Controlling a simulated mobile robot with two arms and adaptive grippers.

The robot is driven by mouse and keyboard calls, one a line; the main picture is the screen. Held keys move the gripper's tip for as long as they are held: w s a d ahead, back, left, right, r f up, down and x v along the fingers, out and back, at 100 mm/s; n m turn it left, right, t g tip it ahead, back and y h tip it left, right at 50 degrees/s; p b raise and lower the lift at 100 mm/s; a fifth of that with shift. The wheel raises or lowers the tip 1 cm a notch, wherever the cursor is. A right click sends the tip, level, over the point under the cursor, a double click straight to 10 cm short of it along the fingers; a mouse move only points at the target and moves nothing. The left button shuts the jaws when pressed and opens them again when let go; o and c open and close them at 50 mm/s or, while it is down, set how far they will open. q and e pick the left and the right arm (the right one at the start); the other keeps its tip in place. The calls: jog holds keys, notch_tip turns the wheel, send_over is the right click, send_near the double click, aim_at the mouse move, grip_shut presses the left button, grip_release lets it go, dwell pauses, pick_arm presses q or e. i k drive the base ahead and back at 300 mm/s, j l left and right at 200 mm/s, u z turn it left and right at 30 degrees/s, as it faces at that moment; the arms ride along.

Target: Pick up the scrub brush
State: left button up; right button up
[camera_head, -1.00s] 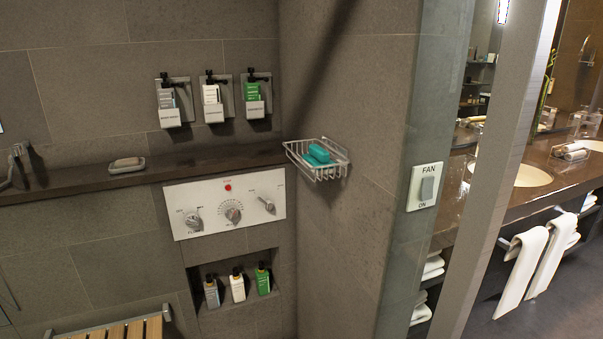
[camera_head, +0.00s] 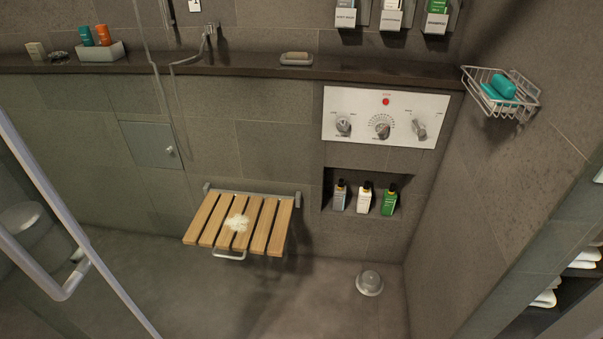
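No thing in view is plainly a scrub brush. A teal oblong thing (camera_head: 503,87) lies in the wire basket (camera_head: 478,78) on the right wall; it is too small to tell whether it is a brush or soap. A pale tan block (camera_head: 297,55) sits in a small dish on the dark ledge; I cannot tell what it is. Neither of my grippers is in view.
The dark ledge (camera_head: 220,68) runs along the back wall, with a holder (camera_head: 98,52) of orange and teal bottles at left. A niche holds several bottles (camera_head: 364,200). A grey round object (camera_head: 369,282) stands on the floor. A glass door handle (camera_head: 70,280) is at left.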

aim_at(500, 88)
jog(key=z, duration=1.75)
